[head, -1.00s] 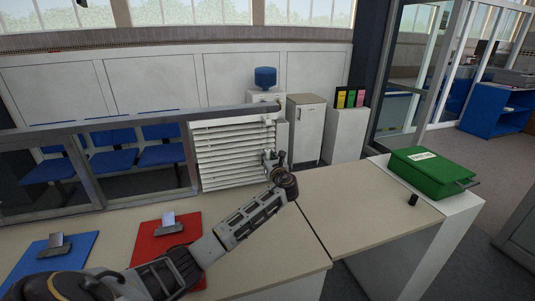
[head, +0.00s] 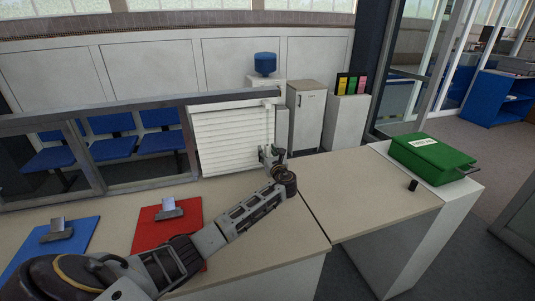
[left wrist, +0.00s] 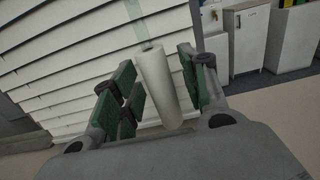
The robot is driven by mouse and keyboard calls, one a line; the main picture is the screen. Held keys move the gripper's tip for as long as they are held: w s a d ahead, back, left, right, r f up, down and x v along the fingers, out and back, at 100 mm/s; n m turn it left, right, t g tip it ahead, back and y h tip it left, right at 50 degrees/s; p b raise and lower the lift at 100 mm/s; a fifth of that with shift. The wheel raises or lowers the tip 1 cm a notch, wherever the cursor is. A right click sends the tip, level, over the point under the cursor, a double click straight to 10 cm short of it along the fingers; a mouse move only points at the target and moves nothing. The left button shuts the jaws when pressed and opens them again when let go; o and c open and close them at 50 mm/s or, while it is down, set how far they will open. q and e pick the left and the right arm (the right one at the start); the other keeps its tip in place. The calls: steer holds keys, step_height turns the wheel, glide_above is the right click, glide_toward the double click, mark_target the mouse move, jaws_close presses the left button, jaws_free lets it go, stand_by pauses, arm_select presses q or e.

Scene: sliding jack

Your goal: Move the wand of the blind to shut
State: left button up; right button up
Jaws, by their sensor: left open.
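The white blind (head: 230,140) hangs in the window frame at the back of the counter. Its slats lie nearly flat against each other, with almost no gaps, in the head view. In the left wrist view the blind (left wrist: 75,65) fills the left side. The wand (left wrist: 161,85), a pale cylinder, stands between the green-padded fingers of my left gripper (left wrist: 158,98). The fingers are apart, with space beside the wand. In the head view my left gripper (head: 270,157) is at the blind's lower right corner. My right gripper is not in view.
A red mat (head: 150,235) and a blue mat (head: 35,262), each with a small stand, lie on the counter (head: 350,195). A green box (head: 432,155) is at the right, with a small black object (head: 413,185) beside it. The counter's middle is clear.

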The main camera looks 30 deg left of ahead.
arm_select(q)
steer(key=v, duration=1.2)
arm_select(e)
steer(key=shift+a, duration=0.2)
arm_select(q)
steer(key=shift+r, duration=0.1)
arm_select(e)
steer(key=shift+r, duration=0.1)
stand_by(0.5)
arm_select(q)
step_height(320, 180, up, 9)
steer(key=p, duration=0.9)
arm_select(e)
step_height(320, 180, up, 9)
arm_select(q)
steer(key=shift+r+p, duration=0.4)
steer(key=shift+p, duration=0.15)
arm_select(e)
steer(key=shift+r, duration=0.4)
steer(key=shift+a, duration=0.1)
